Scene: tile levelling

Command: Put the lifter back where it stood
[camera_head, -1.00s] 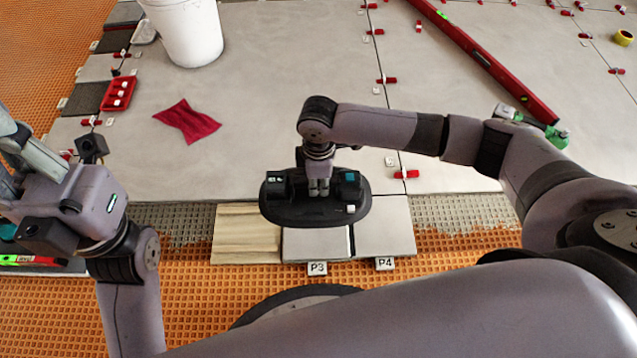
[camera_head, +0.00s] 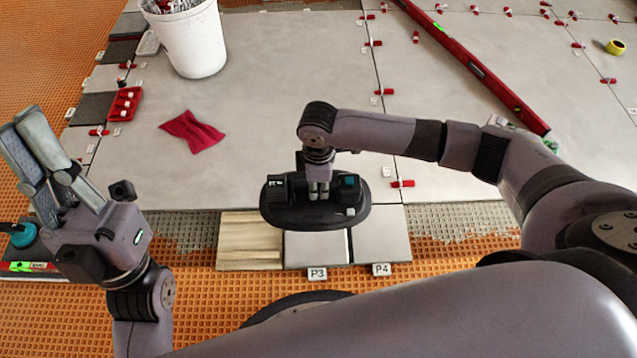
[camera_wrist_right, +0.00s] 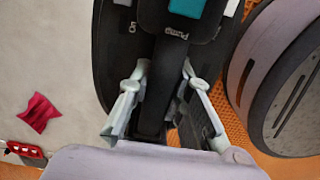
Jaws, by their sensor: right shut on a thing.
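The lifter (camera_head: 270,212) is a black oval pad with a handle and dark blocks on top. My right gripper (camera_head: 319,193) is shut on its handle; the wrist view also shows this grip (camera_wrist_right: 160,105). The lifter overlaps the slab's front edge and the tiles marked P3 (camera_head: 317,252) and P4 (camera_head: 381,245). I cannot tell whether it touches them. My left gripper (camera_head: 22,122) is far left, away from the lifter, fingers pointing up and left. Its finger gap is unclear.
A beige wood-grained piece (camera_head: 248,243) lies left of P3. A red cloth (camera_head: 191,132), a white bucket (camera_head: 190,42), a red tray (camera_head: 124,104) and a long red level (camera_head: 480,70) rest on the slabs. A dark object with a teal part (camera_head: 20,236) is at far left.

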